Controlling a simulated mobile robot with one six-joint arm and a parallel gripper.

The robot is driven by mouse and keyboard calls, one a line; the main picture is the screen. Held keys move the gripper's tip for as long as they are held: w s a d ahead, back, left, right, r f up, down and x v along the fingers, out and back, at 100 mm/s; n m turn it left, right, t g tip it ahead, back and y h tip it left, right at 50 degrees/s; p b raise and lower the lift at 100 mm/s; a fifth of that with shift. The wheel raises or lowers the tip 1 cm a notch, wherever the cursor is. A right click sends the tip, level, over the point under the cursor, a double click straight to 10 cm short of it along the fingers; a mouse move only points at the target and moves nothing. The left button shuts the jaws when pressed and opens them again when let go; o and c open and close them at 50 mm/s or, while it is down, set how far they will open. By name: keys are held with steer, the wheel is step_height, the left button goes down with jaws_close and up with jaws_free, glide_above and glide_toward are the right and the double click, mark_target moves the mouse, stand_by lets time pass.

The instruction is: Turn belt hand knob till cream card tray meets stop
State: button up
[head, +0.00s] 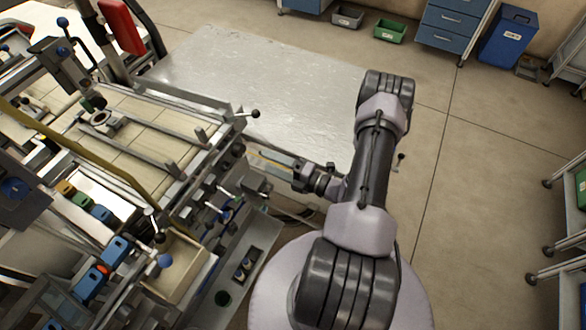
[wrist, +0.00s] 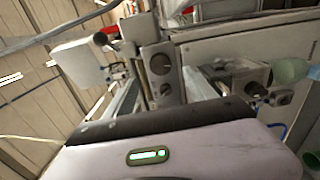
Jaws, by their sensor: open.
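The machine with the cream slatted belt (head: 150,118) fills the left of the head view. Several dark knobs and levers line its near right side; I cannot tell which is the belt hand knob. I cannot make out the cream card tray or its stop for certain. My gripper (head: 290,168) points left toward the machine's side, just right of its levers, and looks empty. Its fingertips are hard to separate from the metal behind. In the wrist view, a grey block with round dark parts (wrist: 160,68) stands ahead, and a dark knob-like part (wrist: 256,90) is to the right.
A beige open box (head: 190,270) and a blue ball lever (head: 165,260) are at the machine's near corner. A bare metal table top (head: 270,85) lies behind. Blue drawers (head: 450,25), a blue bin (head: 508,35) and a green crate (head: 390,30) stand at the back. The right floor is mostly clear.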

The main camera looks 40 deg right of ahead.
steer(key=v, duration=0.8)
steer(key=shift+s+p, duration=0.25)
steer(key=shift+p, duration=0.05)
steer(key=shift+d, duration=0.1)
stand_by(0.4)
steer(key=w+a+r+n+g+y+b, duration=0.25)
steer(key=a+r+n+g+y, duration=0.25)
steer(key=a+r+n+g, duration=1.45)
steer(key=s+a+r+n+t+h+b, duration=0.2)
steer(key=s+r+n+t+h, duration=0.1)
steer(key=n, duration=1)
steer(key=s+a+r+n+t+h+b, duration=0.2)
steer(key=s+n+t+h, duration=0.3)
steer(key=n, duration=0.8)
steer(key=shift+s+a+r+h, duration=0.45)
steer(key=shift+s+r+h, duration=0.15)
steer(key=shift+r, duration=0.25)
